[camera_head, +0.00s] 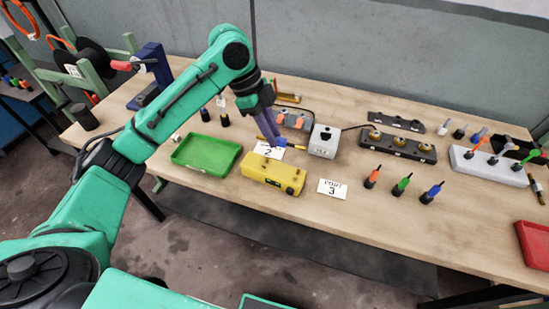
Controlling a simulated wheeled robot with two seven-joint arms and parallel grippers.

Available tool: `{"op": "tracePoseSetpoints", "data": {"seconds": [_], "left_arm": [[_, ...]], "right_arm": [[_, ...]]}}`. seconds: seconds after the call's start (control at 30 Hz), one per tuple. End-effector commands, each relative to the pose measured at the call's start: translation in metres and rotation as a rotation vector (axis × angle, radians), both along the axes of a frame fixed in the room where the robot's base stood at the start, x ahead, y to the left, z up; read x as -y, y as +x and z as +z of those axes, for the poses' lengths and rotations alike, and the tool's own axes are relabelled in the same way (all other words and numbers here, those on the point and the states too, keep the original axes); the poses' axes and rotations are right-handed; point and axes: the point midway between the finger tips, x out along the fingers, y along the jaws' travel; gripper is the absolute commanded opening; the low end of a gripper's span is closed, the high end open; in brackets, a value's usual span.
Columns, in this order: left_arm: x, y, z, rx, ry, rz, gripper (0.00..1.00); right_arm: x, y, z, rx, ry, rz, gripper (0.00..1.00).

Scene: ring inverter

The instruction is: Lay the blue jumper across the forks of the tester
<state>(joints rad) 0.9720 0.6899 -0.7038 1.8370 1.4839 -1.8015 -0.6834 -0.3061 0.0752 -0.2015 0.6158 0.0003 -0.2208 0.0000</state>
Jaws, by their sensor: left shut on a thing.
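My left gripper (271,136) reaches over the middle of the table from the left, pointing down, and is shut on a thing. A small blue piece (281,141) shows at its fingertips, which fits the blue jumper; most of it is hidden by the fingers. A grey box (324,146) with a black top part and a front label stands just right of the gripper and may be the tester. I cannot make out its forks. My right gripper is not in view.
A yellow block (272,177) and a green tray (205,155) lie near the front edge. A card reading 3 (332,189) is beside the block. Orange, green and blue-tipped plugs (402,186) stand to the right. A dark socket strip (398,146) lies behind them.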

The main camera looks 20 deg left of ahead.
Motion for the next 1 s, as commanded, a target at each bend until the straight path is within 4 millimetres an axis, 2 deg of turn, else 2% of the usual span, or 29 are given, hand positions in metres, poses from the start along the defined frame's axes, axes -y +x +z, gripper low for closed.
{"op": "tracePoseSetpoints", "data": {"seconds": [0.07,0.17,0.4,0.47,0.57,0.77,0.8,0.87,1.0], "left_arm": [[-0.001,-0.001,-0.025,-0.007,0.002,0.001,0.0],[0.0,0.0,-0.052,-0.005,0.0,0.001,0.0],[0.0,0.0,-0.095,-0.004,0.0,0.002,0.0],[0.0,0.001,-0.106,-0.003,0.001,0.002,0.0],[0.0,0.001,-0.113,0.002,0.0,0.001,0.0],[0.0,0.001,-0.114,0.001,0.0,0.0,0.0],[0.0,0.001,-0.114,0.001,0.001,0.0,0.29],[0.0,0.001,-0.114,0.001,0.001,0.0,0.51],[0.0,0.001,-0.113,0.002,0.001,0.002,0.51]], "right_arm": [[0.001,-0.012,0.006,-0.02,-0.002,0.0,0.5],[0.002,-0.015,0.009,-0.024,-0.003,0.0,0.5],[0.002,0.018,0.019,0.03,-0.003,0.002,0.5],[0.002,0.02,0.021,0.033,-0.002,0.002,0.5],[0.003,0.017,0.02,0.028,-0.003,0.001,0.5],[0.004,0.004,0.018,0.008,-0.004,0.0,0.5],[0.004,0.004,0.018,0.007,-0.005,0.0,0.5],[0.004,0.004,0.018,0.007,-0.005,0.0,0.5],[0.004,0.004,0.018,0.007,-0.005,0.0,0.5]]}}
